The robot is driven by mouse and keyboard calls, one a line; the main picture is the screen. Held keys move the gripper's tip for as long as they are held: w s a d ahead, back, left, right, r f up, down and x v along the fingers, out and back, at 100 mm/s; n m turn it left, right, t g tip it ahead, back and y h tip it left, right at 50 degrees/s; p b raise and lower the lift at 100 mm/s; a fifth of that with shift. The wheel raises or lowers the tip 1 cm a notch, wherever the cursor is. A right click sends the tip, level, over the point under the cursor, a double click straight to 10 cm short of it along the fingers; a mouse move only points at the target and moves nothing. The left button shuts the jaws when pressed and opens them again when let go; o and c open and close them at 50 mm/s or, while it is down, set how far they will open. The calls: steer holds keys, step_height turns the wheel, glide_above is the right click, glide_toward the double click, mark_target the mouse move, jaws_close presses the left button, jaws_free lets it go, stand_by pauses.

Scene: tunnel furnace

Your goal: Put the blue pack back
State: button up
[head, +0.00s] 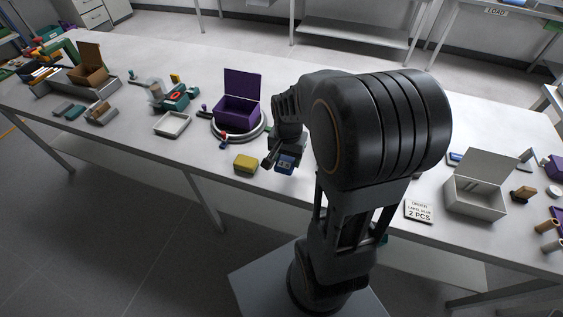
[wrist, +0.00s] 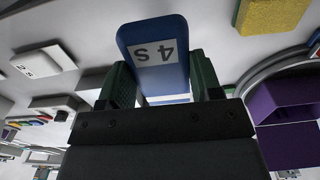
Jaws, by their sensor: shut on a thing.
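The blue pack (wrist: 153,50) has a white label reading "4 S", seen upside down in the wrist view. My gripper (wrist: 158,85) is shut on it, with one dark green finger on each side. In the head view the blue pack (head: 285,164) shows at the end of my gripper (head: 279,156), over the front part of the table (head: 190,160). My arm hides part of the table behind it. I cannot tell whether the pack touches the table.
A yellow block (head: 245,163) lies just left of the pack. A purple open box (head: 237,112) stands on a round turntable (head: 257,133) behind. A white tray (head: 172,124) is further left.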

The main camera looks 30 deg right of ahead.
mark_target(282, 158)
steer(key=w+f, duration=0.3)
steer(key=f, duration=0.1)
steer(key=shift+w+d+f, duration=0.1)
steer(key=shift+w+f, duration=0.4)
steer(key=shift+f, duration=1.55)
steer(key=shift+f, duration=0.25)
steer(key=o, duration=1)
steer(key=shift+r, duration=0.2)
